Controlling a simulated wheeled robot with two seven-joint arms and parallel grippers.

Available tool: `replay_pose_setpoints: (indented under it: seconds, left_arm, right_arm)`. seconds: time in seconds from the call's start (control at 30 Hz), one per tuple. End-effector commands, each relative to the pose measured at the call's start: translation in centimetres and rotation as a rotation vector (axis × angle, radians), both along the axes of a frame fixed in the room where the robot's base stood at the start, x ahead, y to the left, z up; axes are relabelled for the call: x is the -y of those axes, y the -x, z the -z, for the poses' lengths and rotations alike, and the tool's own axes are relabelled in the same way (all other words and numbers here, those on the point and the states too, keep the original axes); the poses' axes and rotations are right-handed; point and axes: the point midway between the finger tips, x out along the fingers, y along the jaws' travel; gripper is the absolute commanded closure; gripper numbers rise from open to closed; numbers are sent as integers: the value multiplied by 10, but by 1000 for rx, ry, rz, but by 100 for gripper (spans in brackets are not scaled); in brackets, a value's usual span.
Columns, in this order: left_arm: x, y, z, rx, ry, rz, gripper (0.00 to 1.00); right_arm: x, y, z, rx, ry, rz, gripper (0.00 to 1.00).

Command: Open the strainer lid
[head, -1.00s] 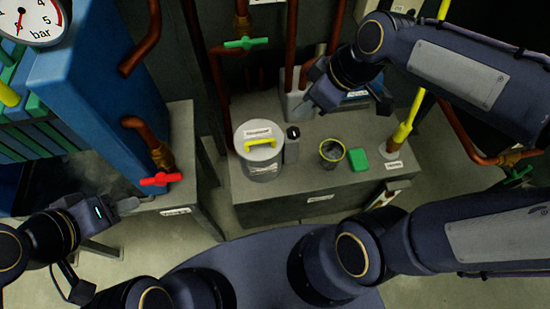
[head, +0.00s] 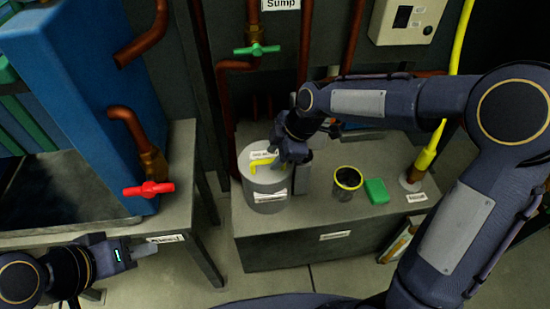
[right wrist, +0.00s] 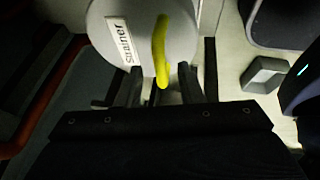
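The strainer (head: 264,190) is a grey cylinder on the bench, with a round lid (right wrist: 110,12) on top. The lid carries a white "strainer" label and a yellow bar handle (right wrist: 160,45). In the head view the handle (head: 260,168) is partly covered by my right gripper (head: 284,163). The right wrist view shows my right gripper (right wrist: 163,84) open, its two fingers apart on either side of the handle's near end, with visible gaps. My left gripper (head: 143,249) is away at the lower left, by the other bench; its finger opening is not clear.
Right of the strainer stand a dark cup with a yellow rim (head: 348,180) and a green block (head: 376,191). A yellow-handled lever (head: 428,155) rises at the bench's right. A red valve (head: 148,189) sits at left, a green valve (head: 256,49) behind.

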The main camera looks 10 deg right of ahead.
Motion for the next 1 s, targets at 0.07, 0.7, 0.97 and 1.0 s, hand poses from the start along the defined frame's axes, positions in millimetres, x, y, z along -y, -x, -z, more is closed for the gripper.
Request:
replay_pose_setpoints:
  seconds: [0.07, 0.7, 0.97, 1.0]
  left_arm:
    - [0, 0, 3, 0, 0, 0, 64]
    - [0, 0, 3, 0, 0, 0, 64]
    - [0, 0, 1, 0, 0, 0, 64]
    - [0, 0, -2, 0, 0, 0, 64]
  right_arm:
    - [-2, -1, 6, -1, 1, 1, 66]
    - [-3, -1, 8, -1, 1, 2, 100]
    - [-3, -2, 6, -4, 0, 3, 100]
    - [-3, -2, 5, -8, 1, 2, 100]
